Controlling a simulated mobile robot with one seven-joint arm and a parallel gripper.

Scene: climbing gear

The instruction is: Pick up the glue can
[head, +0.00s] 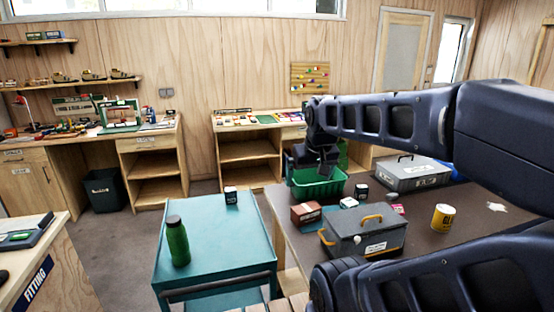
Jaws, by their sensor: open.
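The glue can, a yellow can with a dark-lettered white label (443,217), stands upright on the dark table (480,235) at the right in the head view. My gripper (324,170) hangs at the end of my arm, above or just behind the green basket (318,190), left of the can and well apart from it. It is open, and I see nothing held in it. Its fingers are small and dark here.
A grey toolbox with orange handles (365,238) stands left of the can. A grey case (412,178) lies behind it. Small boxes (306,214) sit near the basket. A teal cart (220,235) carries a green bottle (177,241). My arm crosses the right side.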

